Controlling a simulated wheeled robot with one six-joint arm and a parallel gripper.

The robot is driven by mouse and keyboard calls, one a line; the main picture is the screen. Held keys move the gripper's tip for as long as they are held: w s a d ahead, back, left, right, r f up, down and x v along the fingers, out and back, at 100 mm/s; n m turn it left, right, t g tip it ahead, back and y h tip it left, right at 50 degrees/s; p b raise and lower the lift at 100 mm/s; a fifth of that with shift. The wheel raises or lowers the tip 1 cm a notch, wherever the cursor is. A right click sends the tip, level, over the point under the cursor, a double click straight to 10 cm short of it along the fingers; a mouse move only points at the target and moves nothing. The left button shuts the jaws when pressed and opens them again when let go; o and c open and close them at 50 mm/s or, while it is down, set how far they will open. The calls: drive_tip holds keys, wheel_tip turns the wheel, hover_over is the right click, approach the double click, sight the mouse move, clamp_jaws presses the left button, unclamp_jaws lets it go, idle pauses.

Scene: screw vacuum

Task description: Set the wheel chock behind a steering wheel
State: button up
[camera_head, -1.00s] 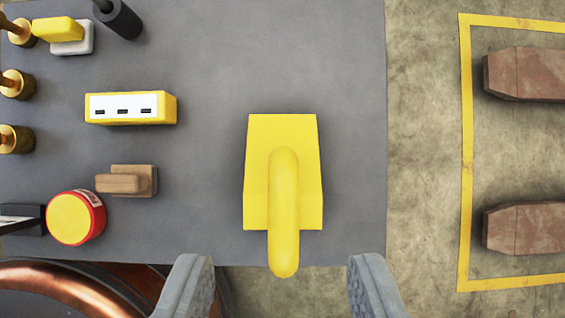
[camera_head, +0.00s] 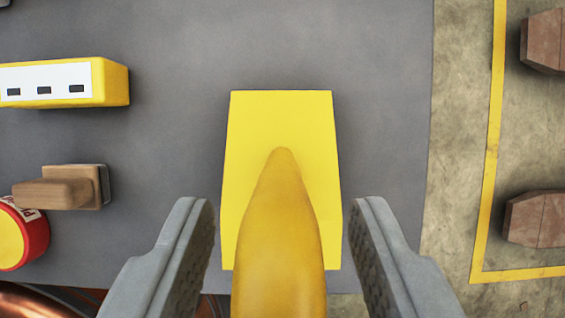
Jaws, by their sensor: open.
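A yellow wedge-shaped block with a rounded handle, which looks like the wheel chock (camera_head: 250,130), lies on the grey surface in the middle of the head camera view. Its handle rises toward the camera. My gripper (camera_head: 282,215) is open, with one finger on each side of the handle. Gaps show between both fingers and the handle, so nothing is held. Part of a copper-coloured round rim (camera_head: 25,300) shows at the bottom left; I cannot tell whether it is a steering wheel.
On the grey surface (camera_head: 300,45) at left are a yellow box with a white panel (camera_head: 60,82), a wooden-handled brush or block (camera_head: 65,187) and a red-and-yellow round tape (camera_head: 20,235). Beyond the right edge, brown blocks (camera_head: 540,218) lie inside a yellow floor outline (camera_head: 487,170).

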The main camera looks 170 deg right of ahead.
drive_tip(key=shift+f, duration=0.2)
clamp_jaws()
drive_tip(key=shift+w, duration=0.1)
idle(1.2)
